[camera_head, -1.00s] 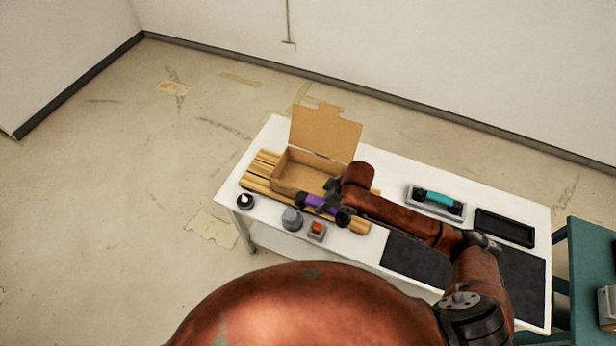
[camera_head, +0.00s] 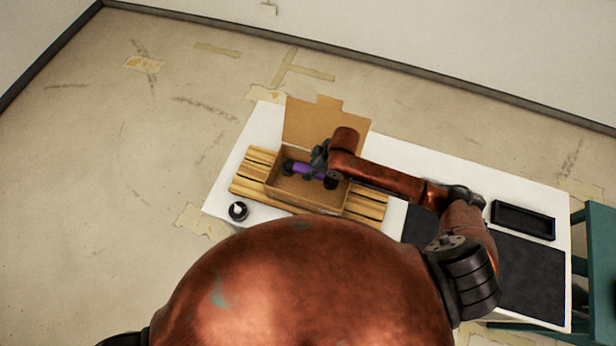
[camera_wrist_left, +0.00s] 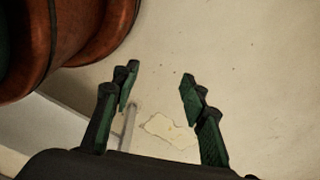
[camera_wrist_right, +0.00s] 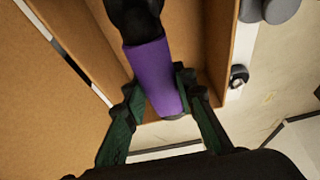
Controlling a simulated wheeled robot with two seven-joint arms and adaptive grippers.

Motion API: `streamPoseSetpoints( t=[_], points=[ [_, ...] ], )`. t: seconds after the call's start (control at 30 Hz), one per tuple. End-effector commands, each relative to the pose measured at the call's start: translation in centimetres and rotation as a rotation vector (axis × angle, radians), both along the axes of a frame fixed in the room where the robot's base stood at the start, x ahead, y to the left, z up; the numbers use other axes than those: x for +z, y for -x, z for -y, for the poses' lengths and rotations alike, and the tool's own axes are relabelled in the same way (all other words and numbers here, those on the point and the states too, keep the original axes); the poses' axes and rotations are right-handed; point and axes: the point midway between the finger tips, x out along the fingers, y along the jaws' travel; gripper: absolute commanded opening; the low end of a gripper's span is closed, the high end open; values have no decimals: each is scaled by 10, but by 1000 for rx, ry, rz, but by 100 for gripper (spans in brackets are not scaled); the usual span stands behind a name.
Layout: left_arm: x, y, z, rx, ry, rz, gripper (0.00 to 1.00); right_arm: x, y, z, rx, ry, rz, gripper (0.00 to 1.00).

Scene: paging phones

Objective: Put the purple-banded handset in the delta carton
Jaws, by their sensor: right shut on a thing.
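The handset with the purple band (camera_head: 301,168) and black ends is held in my right gripper (camera_head: 319,162). It lies roughly level over or inside the opening of the open cardboard carton (camera_head: 300,196); I cannot tell whether it touches the bottom. In the right wrist view, the right gripper's fingers (camera_wrist_right: 158,88) are shut on the purple band (camera_wrist_right: 152,70), with carton walls (camera_wrist_right: 215,45) around it. The carton's lid stands up at the back, and no delta mark is legible. In the left wrist view, my left gripper (camera_wrist_left: 160,80) is open and empty above the floor.
The carton stands on a wooden slatted pallet (camera_head: 370,205) on a white table. A small black round item (camera_head: 238,211) is at the front left. A black tray (camera_head: 523,221) and a dark mat (camera_head: 520,275) lie to the right, beside a green stand (camera_head: 597,262).

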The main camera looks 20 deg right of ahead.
Motion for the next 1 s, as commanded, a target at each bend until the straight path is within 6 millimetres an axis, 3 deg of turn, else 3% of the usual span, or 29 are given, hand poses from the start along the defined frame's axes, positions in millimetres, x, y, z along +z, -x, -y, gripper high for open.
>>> streamPoseSetpoints(
  t=[0.1, 0.33, 0.43, 0.63, 0.97, 1.0],
  points=[
    [4, 13, 0, 3, -1, -15, 40, -24, -3, 0, -2, 1, -8, 0],
    [5, 49, -3, 12, -3, -58, 40, -51, -11, 0, -1, 1, -11, 0],
    [7, 40, -4, 9, -5, -49, 40, -66, -10, 1, -2, 2, -13, 0],
    [11, -6, -1, -1, -1, 10, 40, -84, -10, 1, -1, 2, -11, 0],
    [9, 13, -2, 3, -3, -14, 40, -86, -10, 0, 0, 2, -10, 0],
    [9, 16, -3, 5, -3, -18, 40, -87, -10, 1, 0, 2, -10, 27]
  ],
)
